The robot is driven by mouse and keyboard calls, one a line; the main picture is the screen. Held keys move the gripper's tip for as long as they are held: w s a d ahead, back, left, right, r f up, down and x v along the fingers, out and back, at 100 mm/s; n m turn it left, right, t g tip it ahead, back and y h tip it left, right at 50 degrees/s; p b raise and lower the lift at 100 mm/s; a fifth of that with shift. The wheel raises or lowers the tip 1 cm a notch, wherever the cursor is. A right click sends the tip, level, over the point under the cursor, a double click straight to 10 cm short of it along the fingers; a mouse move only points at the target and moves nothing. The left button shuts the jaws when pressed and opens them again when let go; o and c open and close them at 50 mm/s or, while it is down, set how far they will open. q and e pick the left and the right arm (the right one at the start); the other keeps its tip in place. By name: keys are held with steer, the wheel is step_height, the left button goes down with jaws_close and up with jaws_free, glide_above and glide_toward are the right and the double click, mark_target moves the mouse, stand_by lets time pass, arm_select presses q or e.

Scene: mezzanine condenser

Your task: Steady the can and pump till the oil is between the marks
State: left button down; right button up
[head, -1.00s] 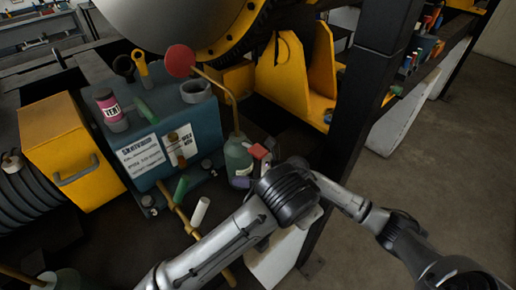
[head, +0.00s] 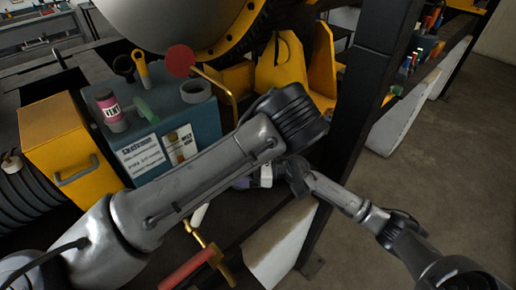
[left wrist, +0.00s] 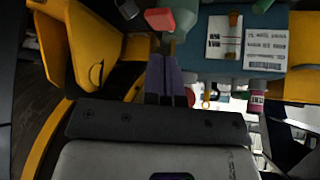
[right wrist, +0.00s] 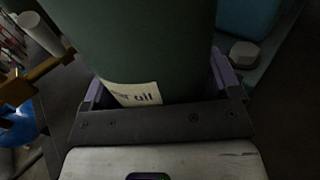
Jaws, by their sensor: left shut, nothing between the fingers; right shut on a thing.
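The oil can (right wrist: 150,45) is a dark green body with a pale label ending in "oil" in the right wrist view. My right gripper (right wrist: 160,82) is shut around its lower part, a purple finger on each side. In the head view my left arm hides the can; part of my right gripper (head: 252,179) shows below that arm. In the left wrist view, my left gripper (left wrist: 165,78) is shut and empty. Just beyond its tips are a red block (left wrist: 160,18) and part of a green body (left wrist: 183,14), likely the can. No oil level or marks are readable.
A blue unit (head: 150,130) with white labels (head: 180,145) stands behind my left arm. A yellow box (head: 60,145) is left of it. A red disc (head: 180,59) and a brass pipe (head: 218,84) rise above. A dark post (head: 365,90) stands on the right.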

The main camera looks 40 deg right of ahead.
arm_select(q)
steer(key=shift+x, duration=3.15)
steer(key=shift+f, duration=0.15)
steer(key=shift+w+f, duration=0.1)
steer(key=shift+f, duration=0.85)
steer(key=shift+r, duration=3.1)
